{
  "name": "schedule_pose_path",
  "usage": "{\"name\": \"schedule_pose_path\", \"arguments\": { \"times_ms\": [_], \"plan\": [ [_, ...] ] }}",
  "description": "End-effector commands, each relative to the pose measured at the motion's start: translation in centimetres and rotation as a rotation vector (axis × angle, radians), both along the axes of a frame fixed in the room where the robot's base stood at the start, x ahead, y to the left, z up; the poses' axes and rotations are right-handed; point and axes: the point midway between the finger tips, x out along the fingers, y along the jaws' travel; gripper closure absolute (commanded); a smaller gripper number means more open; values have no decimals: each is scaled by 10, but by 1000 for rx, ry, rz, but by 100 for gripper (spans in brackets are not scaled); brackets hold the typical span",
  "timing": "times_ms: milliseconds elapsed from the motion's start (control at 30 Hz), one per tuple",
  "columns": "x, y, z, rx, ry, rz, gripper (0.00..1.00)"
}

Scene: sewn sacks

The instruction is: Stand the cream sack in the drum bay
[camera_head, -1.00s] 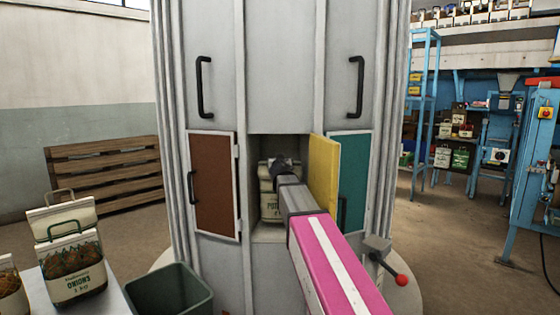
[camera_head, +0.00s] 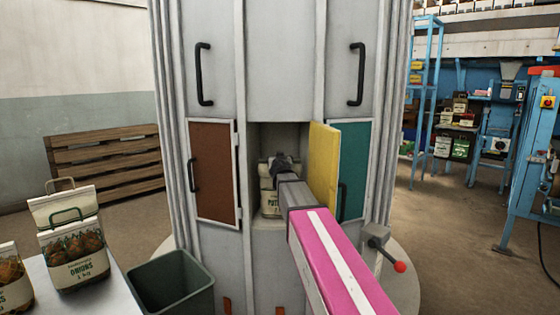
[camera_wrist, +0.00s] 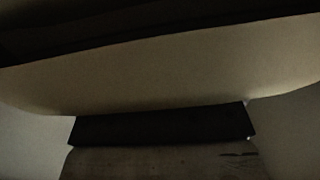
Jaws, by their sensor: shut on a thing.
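The cream sack (camera_head: 269,204) stands inside the open drum bay (camera_head: 253,150), low in the opening, with printed lettering on its front. My gripper (camera_head: 281,165) reaches into the bay and is shut on the top of the sack. My arm hides the sack's right side. The yellow door (camera_head: 324,165) of the bay is swung open on the right. In the wrist view the cream sack (camera_wrist: 160,75) fills much of the dark picture, close to the camera. Whether the sack's base touches the bay floor cannot be told.
A brown door (camera_head: 214,172) and a teal door (camera_head: 355,170) flank the bay, both shut. A lever with a red knob (camera_head: 400,267) sticks out at lower right.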

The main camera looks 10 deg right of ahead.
Motion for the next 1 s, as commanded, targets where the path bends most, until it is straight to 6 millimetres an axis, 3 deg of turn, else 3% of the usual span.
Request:
{"name": "schedule_pose_path", "arguments": {
  "times_ms": [33,67,467,667,1000],
  "plan": [
    [0,0,-1,-1,0,0,9],
    [0,0,0,0,0,0,0],
    [-5,1,2,1,0,0,0],
    [-32,4,3,1,0,0,0],
    [-99,15,6,0,0,1,0]
  ]
}}
